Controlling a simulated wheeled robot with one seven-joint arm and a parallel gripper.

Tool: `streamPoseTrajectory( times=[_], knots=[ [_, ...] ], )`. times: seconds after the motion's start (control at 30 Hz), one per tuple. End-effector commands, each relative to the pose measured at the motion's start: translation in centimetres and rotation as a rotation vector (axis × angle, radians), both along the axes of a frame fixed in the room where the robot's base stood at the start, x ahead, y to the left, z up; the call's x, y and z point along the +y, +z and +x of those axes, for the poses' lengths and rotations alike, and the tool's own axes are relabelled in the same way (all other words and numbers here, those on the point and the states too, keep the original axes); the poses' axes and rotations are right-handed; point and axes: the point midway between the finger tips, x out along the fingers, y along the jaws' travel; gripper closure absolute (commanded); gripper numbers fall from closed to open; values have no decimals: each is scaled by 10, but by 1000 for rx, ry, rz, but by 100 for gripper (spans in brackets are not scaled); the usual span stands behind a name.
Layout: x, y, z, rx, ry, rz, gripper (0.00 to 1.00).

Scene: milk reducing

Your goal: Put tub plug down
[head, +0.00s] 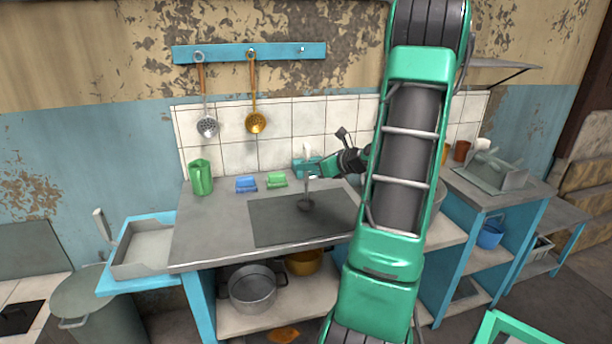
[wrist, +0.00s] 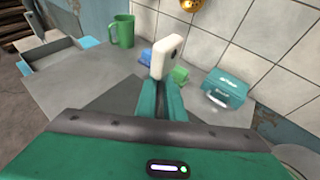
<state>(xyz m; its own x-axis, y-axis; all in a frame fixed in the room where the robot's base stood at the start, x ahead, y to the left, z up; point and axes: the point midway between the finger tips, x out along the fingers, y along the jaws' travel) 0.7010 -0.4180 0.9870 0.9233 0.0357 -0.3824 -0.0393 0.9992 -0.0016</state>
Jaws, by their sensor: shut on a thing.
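My gripper (head: 312,166) reaches in from the right above the counter. Its green fingers, also in the wrist view (wrist: 160,98), are shut on an upright white-handled thing (wrist: 168,57), which I take to be the tub plug. In the head view its white top (head: 307,152) stands above the fingers. Below them a thin stem runs down to a dark round end (head: 305,205), over the dark sink area (head: 270,228). I cannot tell whether this end touches the surface. The fingers hide the plug's middle.
A green mug (head: 201,177), blue sponge (head: 246,184) and green sponge (head: 276,180) stand at the back left of the counter (head: 205,232). A teal box (wrist: 225,88) sits near the tiles. A grey tray (head: 148,250) lies at left. The front-left counter is clear.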

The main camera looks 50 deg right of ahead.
Motion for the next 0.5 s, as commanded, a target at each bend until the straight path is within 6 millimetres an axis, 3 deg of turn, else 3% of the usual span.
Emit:
streamPoseTrajectory(
  times=[0.2, 0.5],
  knots=[
    [0, -29, 0, 0, 0, 3, 100],
    [1, -31, 0, 0, 0, 1, 100]
  ],
)
